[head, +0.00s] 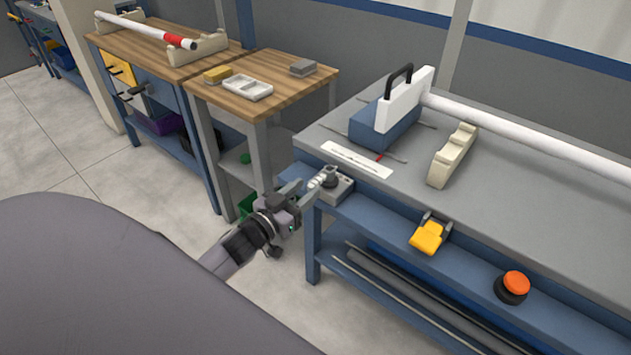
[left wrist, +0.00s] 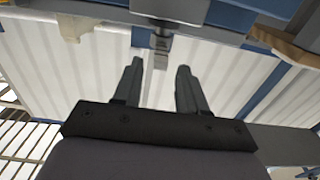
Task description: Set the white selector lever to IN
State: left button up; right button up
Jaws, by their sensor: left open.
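The selector box (head: 341,188) is a small grey block with a dark round knob base, at the near left corner of the grey bench. A pale lever (head: 319,180) sticks out from it toward my left gripper (head: 303,189). In the left wrist view, my left gripper (left wrist: 158,78) is open, with its two dark fingers apart. The lever's grey-white tip (left wrist: 161,61) shows between and just beyond the fingertips, with a clear gap to either finger. No IN marking is readable, so the lever's setting cannot be told. My right gripper is not in view.
The grey bench (head: 480,215) holds a blue block (head: 383,128), a white pipe (head: 540,143) and a cream cradle (head: 452,156). A yellow flap (head: 428,238) and an orange button (head: 515,284) sit along its front. A wooden table (head: 290,85) stands behind.

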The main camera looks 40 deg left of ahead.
aim_at(322, 178)
pick_arm(q)
jog(key=shift+w+d, duration=0.15)
jog(key=shift+w, duration=1.1)
jog(key=shift+w+d, duration=0.1)
jog(key=shift+w, duration=1.1)
grip_shut()
